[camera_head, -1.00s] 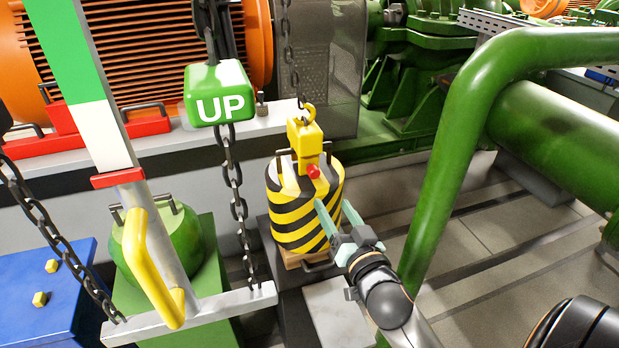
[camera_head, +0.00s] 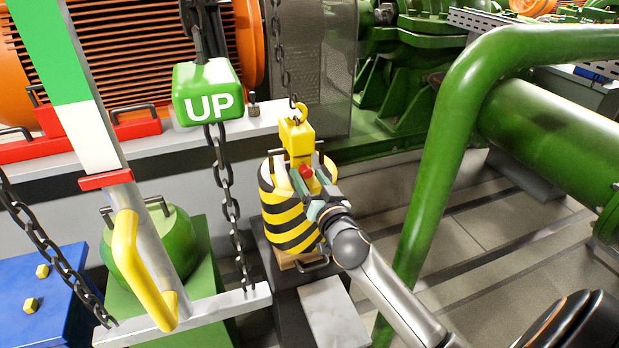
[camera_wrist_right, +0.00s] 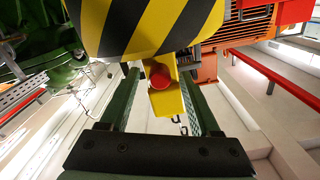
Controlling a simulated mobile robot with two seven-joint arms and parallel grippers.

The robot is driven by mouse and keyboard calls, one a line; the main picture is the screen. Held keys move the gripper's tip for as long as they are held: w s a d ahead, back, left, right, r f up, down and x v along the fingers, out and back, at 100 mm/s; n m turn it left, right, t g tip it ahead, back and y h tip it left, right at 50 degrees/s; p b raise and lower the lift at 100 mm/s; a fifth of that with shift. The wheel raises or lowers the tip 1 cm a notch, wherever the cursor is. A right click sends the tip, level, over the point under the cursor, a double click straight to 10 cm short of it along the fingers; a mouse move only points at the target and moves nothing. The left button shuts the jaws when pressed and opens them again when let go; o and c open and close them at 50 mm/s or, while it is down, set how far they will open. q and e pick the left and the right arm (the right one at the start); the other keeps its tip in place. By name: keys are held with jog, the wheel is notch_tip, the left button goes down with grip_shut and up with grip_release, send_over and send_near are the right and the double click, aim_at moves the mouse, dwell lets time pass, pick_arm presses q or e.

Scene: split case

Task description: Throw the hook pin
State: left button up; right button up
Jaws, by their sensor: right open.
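The hook pin (camera_head: 306,171) is a red knob on the front of a yellow hook block (camera_head: 296,138). The block sits at the top of a yellow-and-black striped weight (camera_head: 288,222). My right gripper (camera_head: 312,179) is open, with its green fingers on either side of the pin. In the right wrist view, the red pin (camera_wrist_right: 158,75) shows between the two fingers, with gaps beside it. I cannot tell whether a finger touches the block. My left gripper is not in view.
A chain (camera_head: 281,50) runs up from the block's hook. A thick green pipe (camera_head: 433,165) stands close to the right of my right arm.

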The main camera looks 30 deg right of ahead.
grip_shut()
dwell(0.4)
dwell(0.9)
